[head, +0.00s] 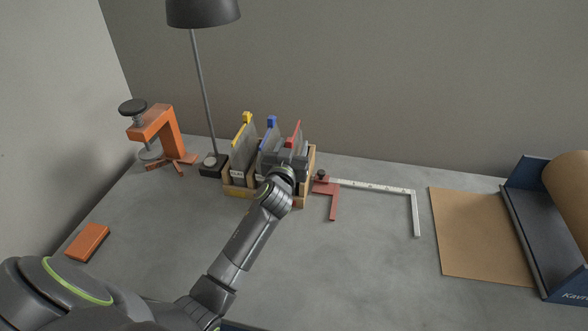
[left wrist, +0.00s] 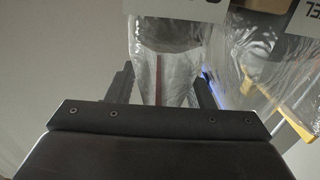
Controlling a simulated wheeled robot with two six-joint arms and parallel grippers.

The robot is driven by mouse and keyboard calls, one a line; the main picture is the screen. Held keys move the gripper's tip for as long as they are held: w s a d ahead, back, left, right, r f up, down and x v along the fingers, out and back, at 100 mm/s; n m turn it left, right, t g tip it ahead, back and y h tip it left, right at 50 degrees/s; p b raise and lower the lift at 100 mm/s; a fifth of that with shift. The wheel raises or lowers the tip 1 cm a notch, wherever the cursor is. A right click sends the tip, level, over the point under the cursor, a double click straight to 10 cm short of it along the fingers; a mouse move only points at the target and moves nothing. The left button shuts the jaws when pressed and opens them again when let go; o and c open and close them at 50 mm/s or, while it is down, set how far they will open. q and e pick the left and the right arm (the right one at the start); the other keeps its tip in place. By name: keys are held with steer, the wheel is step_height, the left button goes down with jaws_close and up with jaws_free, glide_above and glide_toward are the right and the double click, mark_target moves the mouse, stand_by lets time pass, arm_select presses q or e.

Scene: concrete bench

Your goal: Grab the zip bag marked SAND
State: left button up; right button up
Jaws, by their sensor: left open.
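Several clear zip bags stand upright in a wooden box at the back of the bench, with a yellow-topped bag (head: 241,150), a blue-topped bag (head: 268,138) and a red-topped bag (head: 294,135). Their labels are too small or cut off, so I cannot tell which is marked SAND. My left gripper (head: 284,160) is over the box's right part and hides part of the bags. In the left wrist view the gripper (left wrist: 164,85) is open, with a clear bag (left wrist: 165,50) showing between its fingers. A second bag (left wrist: 250,55) is beside it. My right gripper is not seen.
The wooden box (head: 238,191) stands between a lamp (head: 200,75) and a caliper (head: 375,187). An orange clamp (head: 162,130) is at the back left, and an orange block (head: 88,242) at the front left. Brown paper (head: 475,235) and its roll holder (head: 535,235) are right. The middle front is clear.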

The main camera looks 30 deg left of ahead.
arm_select(q)
jaws_close()
stand_by(1.2)
steer(key=shift+r, duration=0.1)
